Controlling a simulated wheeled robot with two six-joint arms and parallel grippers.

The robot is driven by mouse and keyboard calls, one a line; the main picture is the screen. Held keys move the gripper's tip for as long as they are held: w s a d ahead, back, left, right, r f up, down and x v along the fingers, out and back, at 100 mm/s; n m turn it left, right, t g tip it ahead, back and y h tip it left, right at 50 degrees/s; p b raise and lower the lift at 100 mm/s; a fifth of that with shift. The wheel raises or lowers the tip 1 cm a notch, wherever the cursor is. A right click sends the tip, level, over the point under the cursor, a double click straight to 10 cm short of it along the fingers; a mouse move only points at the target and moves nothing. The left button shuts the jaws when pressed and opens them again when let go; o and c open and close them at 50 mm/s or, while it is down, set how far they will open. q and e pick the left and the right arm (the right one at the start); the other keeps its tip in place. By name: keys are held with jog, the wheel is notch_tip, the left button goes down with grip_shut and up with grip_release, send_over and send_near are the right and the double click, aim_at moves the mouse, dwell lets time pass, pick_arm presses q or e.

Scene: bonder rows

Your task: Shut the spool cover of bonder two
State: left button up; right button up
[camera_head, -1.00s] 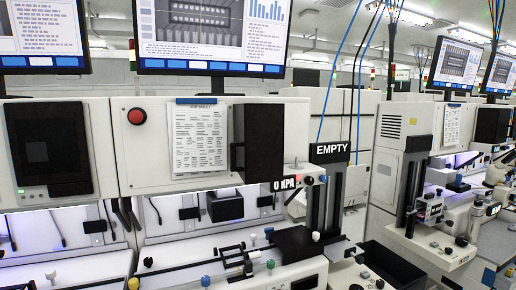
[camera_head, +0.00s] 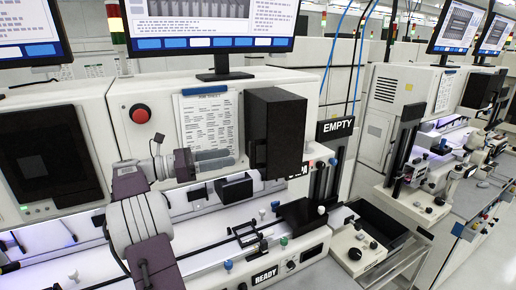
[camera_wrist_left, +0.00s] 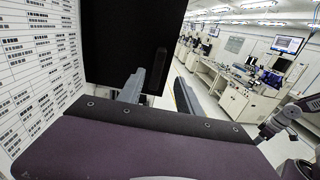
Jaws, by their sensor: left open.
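The black spool cover (camera_head: 288,140) is on the right part of the white bonder's front, sticking out from it, with a dark handle on its left side. I cannot tell how far it stands open. My left gripper (camera_head: 230,160) is open and empty in front of the bonder, just left of the cover and below the job sheet. In the left wrist view the cover (camera_wrist_left: 130,45) rises dark behind my two parted fingers (camera_wrist_left: 160,92), and no contact shows. My right gripper is not in view.
The white job sheet (camera_head: 207,120) hangs left of the cover, beside a red button (camera_head: 139,115). A monitor (camera_head: 215,22) stands above. An EMPTY sign (camera_head: 338,128) on a dark post is close to the right. Another bonder (camera_head: 400,90) stands farther right; an aisle lies beyond.

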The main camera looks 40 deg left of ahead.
aim_at(250, 154)
pick_arm(q)
jog(key=p+x, duration=0.2)
jog(key=x, duration=0.5)
jog(key=shift+w+d+f, duration=0.1)
jog(key=shift+w+d, duration=0.05)
jog(key=shift+w, duration=0.25)
grip_shut()
dwell(0.8)
